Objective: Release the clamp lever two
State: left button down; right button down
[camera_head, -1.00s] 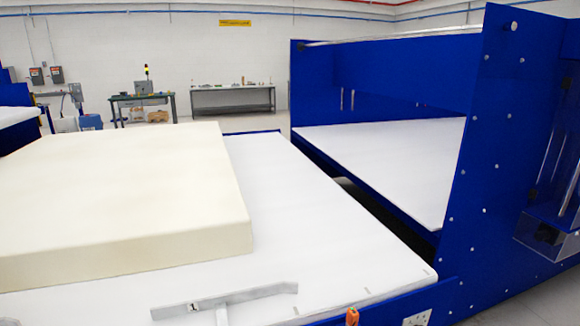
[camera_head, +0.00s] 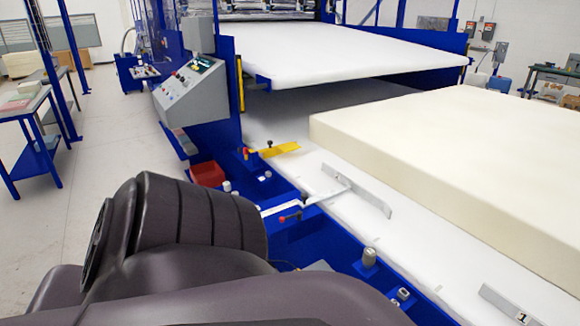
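A grey metal clamp bar (camera_head: 357,190) lies at an angle on the white bed, beside the foam block, and joins a light metal arm (camera_head: 305,200) reaching over the blue frame. A small red-tipped handle (camera_head: 290,217) sits by that arm on the blue frame. I see no number on this bar. Another grey bar (camera_head: 508,304), marked 1, lies at the lower right. A yellow bar (camera_head: 278,149) with a small knob is farther back. My dark arm fills the lower left and hides part of the frame. Neither gripper is in view.
The large cream foam block (camera_head: 400,135) rests on the white bed (camera_head: 268,118). A grey control panel (camera_head: 190,93) stands at the upper left, with a red bin (camera_head: 207,173) below it. A blue-legged table (camera_head: 35,130) stands at the left; open floor lies between.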

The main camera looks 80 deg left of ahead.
aim_at(298, 215)
jog(key=k+j+u, duration=0.1)
jog(key=k+u, duration=0.25)
jog(key=k, duration=0.2)
jog(key=u, duration=1.4)
jog(key=i+u, duration=0.35)
jog(key=i, duration=0.2)
